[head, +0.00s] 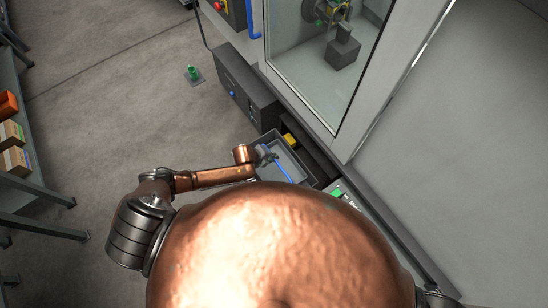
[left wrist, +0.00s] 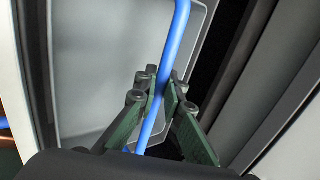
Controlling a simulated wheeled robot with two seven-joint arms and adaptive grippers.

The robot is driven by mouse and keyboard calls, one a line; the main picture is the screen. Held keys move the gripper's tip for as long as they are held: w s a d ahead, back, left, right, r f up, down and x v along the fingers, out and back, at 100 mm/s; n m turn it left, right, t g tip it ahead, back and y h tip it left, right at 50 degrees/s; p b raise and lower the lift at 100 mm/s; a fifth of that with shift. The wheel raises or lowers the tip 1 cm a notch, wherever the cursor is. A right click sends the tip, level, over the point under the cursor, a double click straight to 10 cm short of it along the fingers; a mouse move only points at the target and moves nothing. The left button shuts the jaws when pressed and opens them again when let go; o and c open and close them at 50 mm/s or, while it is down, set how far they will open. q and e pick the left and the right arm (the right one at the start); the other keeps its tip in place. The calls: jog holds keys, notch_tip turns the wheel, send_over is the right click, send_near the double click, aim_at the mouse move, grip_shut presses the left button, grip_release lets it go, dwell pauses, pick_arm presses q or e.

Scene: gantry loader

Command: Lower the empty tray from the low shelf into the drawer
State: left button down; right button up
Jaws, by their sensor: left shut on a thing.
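The grey tray (head: 297,168) is in the middle of the head view, partly hidden by my copper body. Its visible inside looks bare. A blue handle (head: 284,173) spans it. My left gripper (head: 265,155) is at this handle. In the left wrist view, its green-sided fingers (left wrist: 163,90) are shut on the blue bar (left wrist: 172,60), with the light grey tray floor (left wrist: 110,50) behind. A dark open recess (head: 318,158), perhaps the drawer, lies just right of the tray; I cannot tell whether they touch. My right gripper is not in view.
A yellow block (head: 290,139) sits at the recess's far end. A dark cabinet with blue knobs (head: 240,88) stands beyond, below a glazed machine enclosure (head: 335,50). A shelf with boxes (head: 12,135) is far left. The floor between is mostly clear.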

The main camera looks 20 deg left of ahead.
aim_at(275, 165)
pick_arm(q)
jog(key=shift+f+b, duration=2.25)
jog(key=shift+f, duration=0.7)
jog(key=shift+f+b, duration=0.8)
jog(key=shift+f, duration=0.2)
jog(key=shift+f, duration=0.35)
jog(key=c, duration=2)
grip_release()
jog(key=shift+o, duration=0.2)
jog(key=shift+s+f, duration=0.1)
jog(key=v, duration=1.2)
